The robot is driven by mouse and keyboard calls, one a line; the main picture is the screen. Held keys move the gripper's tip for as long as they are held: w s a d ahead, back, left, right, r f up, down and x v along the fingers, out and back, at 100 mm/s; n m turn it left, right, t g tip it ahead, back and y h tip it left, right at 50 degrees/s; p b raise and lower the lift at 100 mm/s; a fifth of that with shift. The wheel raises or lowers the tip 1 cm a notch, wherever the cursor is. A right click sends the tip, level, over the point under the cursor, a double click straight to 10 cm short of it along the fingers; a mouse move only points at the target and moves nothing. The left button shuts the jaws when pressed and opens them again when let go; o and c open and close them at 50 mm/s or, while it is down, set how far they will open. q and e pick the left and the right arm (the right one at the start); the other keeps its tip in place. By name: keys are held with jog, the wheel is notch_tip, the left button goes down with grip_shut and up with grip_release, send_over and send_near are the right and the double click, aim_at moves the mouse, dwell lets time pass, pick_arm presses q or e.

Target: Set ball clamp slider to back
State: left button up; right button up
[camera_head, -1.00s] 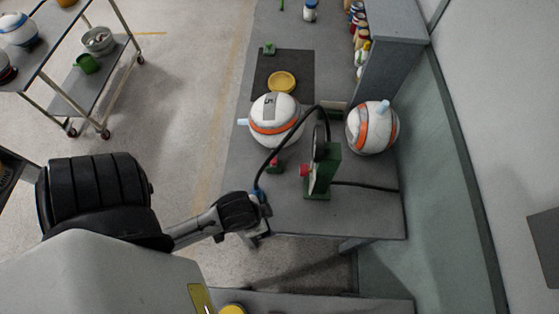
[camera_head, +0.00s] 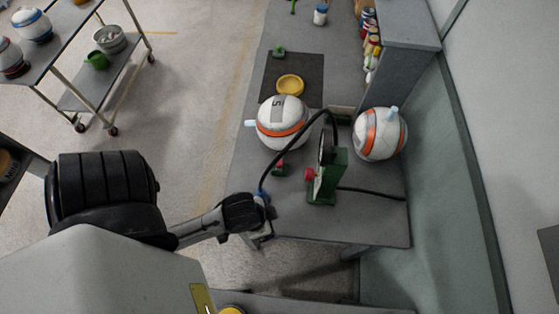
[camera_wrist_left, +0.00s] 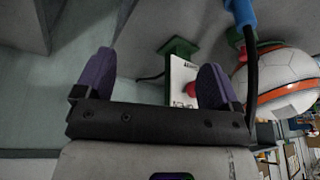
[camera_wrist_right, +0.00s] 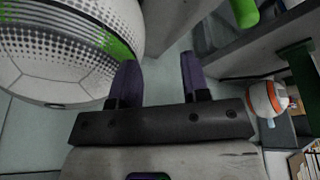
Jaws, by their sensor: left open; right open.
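A white ball (camera_head: 282,122) with an orange band sits on the grey table in the head view. Beside its near side is a small green fitting with a red top (camera_head: 280,168), possibly part of the ball clamp; I cannot tell its slider. A green stand (camera_head: 328,182) with a red knob is to its right. My left gripper (camera_head: 264,234) is at the table's near left edge, apart from these. In the left wrist view it (camera_wrist_left: 155,85) is open and empty, with the green stand (camera_wrist_left: 178,50) beyond its fingers. My right gripper (camera_wrist_right: 157,78) is open and empty in the right wrist view.
A second ball (camera_head: 380,134) stands right of the green stand. A black hose (camera_head: 297,140) arches near the first ball. A yellow dish (camera_head: 290,85) lies on a dark mat (camera_head: 306,68). In the right wrist view, a large ball (camera_wrist_right: 65,50) is close beside the gripper.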

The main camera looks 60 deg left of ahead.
aim_at(279, 163)
pick_arm(q)
jog(key=shift+c, duration=0.2)
